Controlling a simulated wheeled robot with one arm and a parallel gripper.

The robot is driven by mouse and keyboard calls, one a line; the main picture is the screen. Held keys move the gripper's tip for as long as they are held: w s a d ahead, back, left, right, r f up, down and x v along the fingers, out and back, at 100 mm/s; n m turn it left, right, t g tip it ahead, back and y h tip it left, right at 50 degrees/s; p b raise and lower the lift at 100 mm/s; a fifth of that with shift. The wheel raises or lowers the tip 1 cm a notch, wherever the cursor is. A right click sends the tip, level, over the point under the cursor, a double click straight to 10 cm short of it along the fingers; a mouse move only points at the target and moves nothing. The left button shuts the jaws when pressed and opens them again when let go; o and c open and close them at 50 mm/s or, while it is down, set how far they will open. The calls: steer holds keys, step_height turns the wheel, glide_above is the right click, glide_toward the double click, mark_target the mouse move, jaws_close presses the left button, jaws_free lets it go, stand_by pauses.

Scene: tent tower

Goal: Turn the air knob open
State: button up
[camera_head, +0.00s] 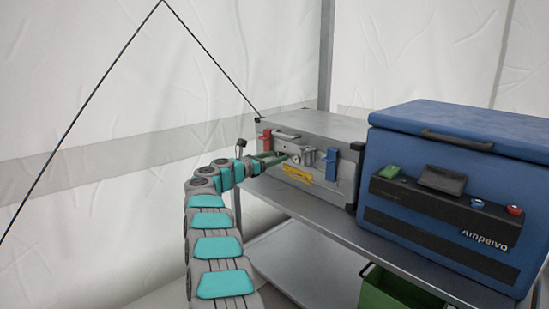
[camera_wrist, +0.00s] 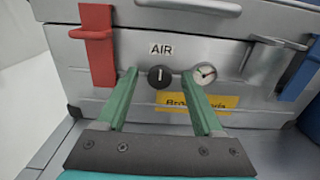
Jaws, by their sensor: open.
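The air knob (camera_wrist: 160,77) is a small round black knob with a white mark that stands upright. It sits under the AIR label (camera_wrist: 161,50) on the front of a silver metal case (camera_head: 322,128). My gripper (camera_wrist: 160,80) is open, with its two green fingers pointing at the case front, one on each side of the knob. The fingers look apart from the knob; I cannot tell how far their tips are from the panel. In the head view my gripper (camera_head: 275,159) reaches the case front and the knob is not clearly visible.
A round gauge (camera_wrist: 205,73) is close to the right finger. A red latch (camera_wrist: 96,45) is left and a blue latch (camera_head: 357,147) right. A yellow label (camera_wrist: 195,103) is below. A blue cool box (camera_head: 475,135) stands right on the metal shelf (camera_head: 330,236). A green crate (camera_head: 395,291) is below.

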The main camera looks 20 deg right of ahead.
steer(key=shift+c, duration=0.2)
jaws_close()
